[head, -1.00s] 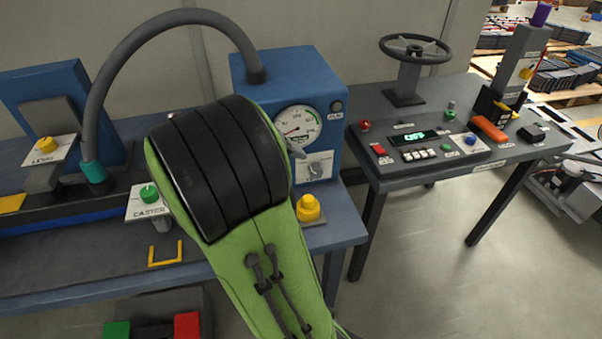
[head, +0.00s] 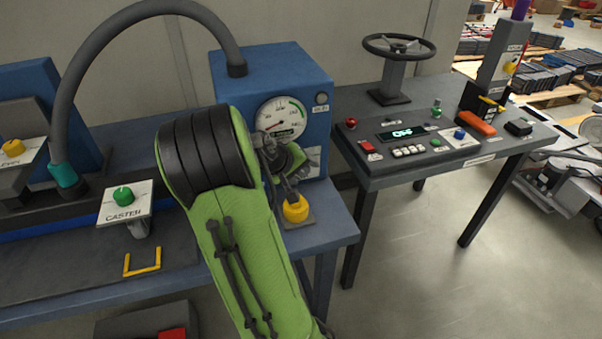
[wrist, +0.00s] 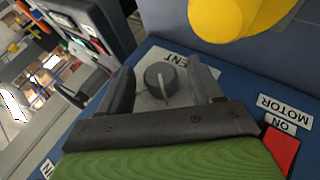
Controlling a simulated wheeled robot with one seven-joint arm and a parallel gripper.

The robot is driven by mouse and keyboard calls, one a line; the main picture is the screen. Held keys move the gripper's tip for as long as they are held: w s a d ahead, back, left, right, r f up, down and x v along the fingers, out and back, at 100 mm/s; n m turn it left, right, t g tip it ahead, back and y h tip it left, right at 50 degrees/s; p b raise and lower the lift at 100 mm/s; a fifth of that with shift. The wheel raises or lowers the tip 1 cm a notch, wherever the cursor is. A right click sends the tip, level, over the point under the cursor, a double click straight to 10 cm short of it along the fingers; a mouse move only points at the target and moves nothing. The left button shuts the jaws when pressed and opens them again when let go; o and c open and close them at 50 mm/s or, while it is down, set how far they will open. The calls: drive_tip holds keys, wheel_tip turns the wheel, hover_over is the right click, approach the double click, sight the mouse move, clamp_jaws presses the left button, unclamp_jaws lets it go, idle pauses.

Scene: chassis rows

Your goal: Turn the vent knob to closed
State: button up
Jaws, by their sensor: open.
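The vent knob (wrist: 157,78) is a round dark grey knob on a pale plate, with part of a label ending in "ENT" beside it. In the wrist view it lies between the two fingers of my gripper (wrist: 165,74), which are apart, one on each side. I cannot tell whether the fingers touch it. In the head view my gripper (head: 283,163) is in front of the blue gauge box (head: 240,120) and hides the knob. The knob's closed mark cannot be read here.
A yellow button (head: 295,208) stands on the bench just below my gripper. The round gauge (head: 281,119) is just above it. A grey hose (head: 150,8) arches to the box top. A table with a handwheel (head: 399,46) and control panel stands to the right.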

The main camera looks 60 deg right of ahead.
drive_tip(key=shift+c, duration=0.3)
drive_tip(key=c, duration=1)
drive_tip(key=shift+r, duration=0.1)
